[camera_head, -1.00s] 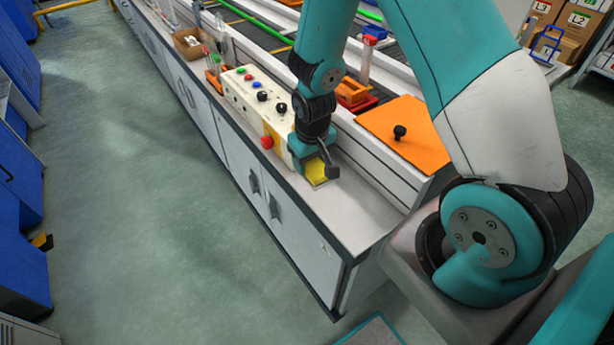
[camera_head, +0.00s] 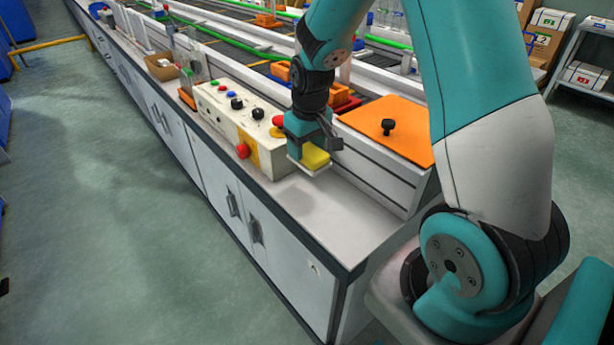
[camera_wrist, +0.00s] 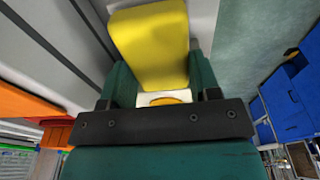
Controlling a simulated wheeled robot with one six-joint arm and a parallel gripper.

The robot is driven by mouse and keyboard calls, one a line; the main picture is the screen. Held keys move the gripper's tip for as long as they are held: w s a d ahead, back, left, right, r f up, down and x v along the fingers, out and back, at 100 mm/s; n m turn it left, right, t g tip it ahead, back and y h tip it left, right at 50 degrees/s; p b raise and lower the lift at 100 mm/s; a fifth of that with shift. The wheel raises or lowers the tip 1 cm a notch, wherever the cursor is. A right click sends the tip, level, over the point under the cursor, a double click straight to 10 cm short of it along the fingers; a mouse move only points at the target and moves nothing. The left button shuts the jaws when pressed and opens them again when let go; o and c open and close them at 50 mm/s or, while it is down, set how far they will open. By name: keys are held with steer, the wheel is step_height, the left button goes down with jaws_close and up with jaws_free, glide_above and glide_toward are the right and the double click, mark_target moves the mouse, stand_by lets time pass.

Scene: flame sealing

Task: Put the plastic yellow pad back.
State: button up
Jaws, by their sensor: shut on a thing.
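The yellow pad (camera_head: 315,157) is held in my gripper (camera_head: 309,162), above the near part of the white counter, just right of the control box. In the wrist view the yellow pad (camera_wrist: 152,42) sticks out between the two dark green fingers of my gripper (camera_wrist: 163,80). The fingers are shut on it. A white piece with a yellow patch (camera_wrist: 165,99) shows at the base of the pad; I cannot tell what it is.
The cream control box (camera_head: 240,125) with knobs and a red side button (camera_head: 243,151) stands close to the left of my gripper. An orange plate with a black knob (camera_head: 388,140) lies to the right. The white counter (camera_head: 325,205) is clear in front.

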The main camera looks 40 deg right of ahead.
mark_target(308, 151)
step_height(308, 151, down, 8)
steer(key=shift+f, duration=0.2)
steer(key=shift+f+b, duration=0.1)
steer(key=shift+b, duration=0.2)
steer(key=o, duration=1.2)
steer(key=r, duration=0.4)
steer(key=s+r, duration=0.1)
steer(key=r, duration=0.3)
steer(key=r+p, duration=0.1)
steer(key=r, duration=0.2)
steer(key=shift+s+a+r, duration=0.15)
steer(key=shift+s+r, duration=0.1)
steer(key=shift+r, duration=0.15)
steer(key=s+a+r+n+y, duration=0.1)
steer(key=s+a+r+n, duration=0.1)
steer(key=s+a+r, duration=0.2)
steer(key=s+a+r+n+g+y, duration=0.1)
steer(key=s+a+r, duration=0.3)
steer(key=s+a, duration=0.6)
steer(key=s+a+r+n+y, duration=0.2)
steer(key=s+a+r+n, duration=0.1)
steer(key=s+a, duration=0.4)
steer(key=shift+s+a+r+n, duration=0.1)
steer(key=shift+a+r+n, duration=0.25)
steer(key=shift+r, duration=0.45)
